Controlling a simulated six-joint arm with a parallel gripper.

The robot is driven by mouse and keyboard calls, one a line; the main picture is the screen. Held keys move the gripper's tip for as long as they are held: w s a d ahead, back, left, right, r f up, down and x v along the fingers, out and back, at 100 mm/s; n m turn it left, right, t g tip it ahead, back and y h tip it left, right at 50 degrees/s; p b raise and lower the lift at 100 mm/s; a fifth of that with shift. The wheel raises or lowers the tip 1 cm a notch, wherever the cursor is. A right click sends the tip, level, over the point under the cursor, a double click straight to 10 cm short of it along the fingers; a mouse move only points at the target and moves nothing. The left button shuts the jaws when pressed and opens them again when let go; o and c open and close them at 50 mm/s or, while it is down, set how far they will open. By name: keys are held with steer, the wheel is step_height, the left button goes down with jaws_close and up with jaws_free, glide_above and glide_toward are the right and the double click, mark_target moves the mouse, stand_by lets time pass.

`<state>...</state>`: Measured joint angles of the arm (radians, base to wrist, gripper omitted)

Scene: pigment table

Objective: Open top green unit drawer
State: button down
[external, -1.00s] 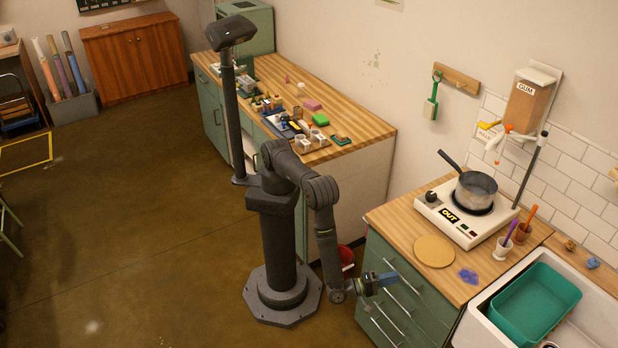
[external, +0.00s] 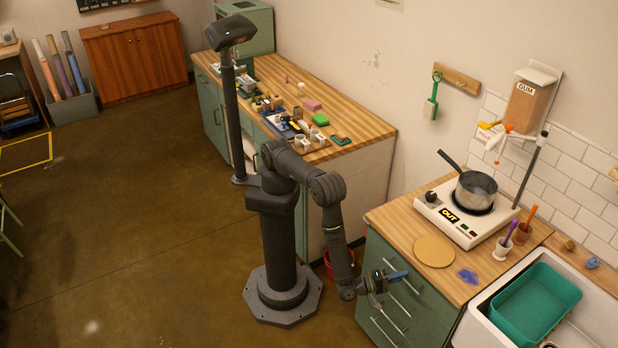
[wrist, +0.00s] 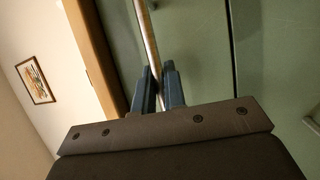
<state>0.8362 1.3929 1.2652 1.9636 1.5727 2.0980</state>
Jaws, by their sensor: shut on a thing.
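The green drawer unit (external: 433,309) stands at the right under a wooden top, with several bar handles on its front. My gripper (external: 396,276) is at its upper front. In the wrist view, my gripper (wrist: 159,88) has its two blue-grey fingers on either side of the metal bar handle (wrist: 148,35), shut on it. The top drawer front (wrist: 195,45) lies behind the handle, just below the wooden top's edge (wrist: 92,50). The drawer front looks flush with the unit; no opening shows.
On the wooden top are a hotplate (external: 462,222) with a pot (external: 475,188), a round board (external: 434,251) and blue powder (external: 467,276). A sink with a green tub (external: 535,304) is at the right. A red bucket (external: 340,264) stands behind my arm.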

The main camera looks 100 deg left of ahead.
steer(key=s+d, duration=2.8)
steer(key=s, duration=0.1)
steer(key=shift+d, duration=0.4)
steer(key=c, duration=1.5)
jaws_free()
steer(key=v, duration=1.2)
steer(key=shift+w, duration=0.15)
steer(key=x, duration=1.2)
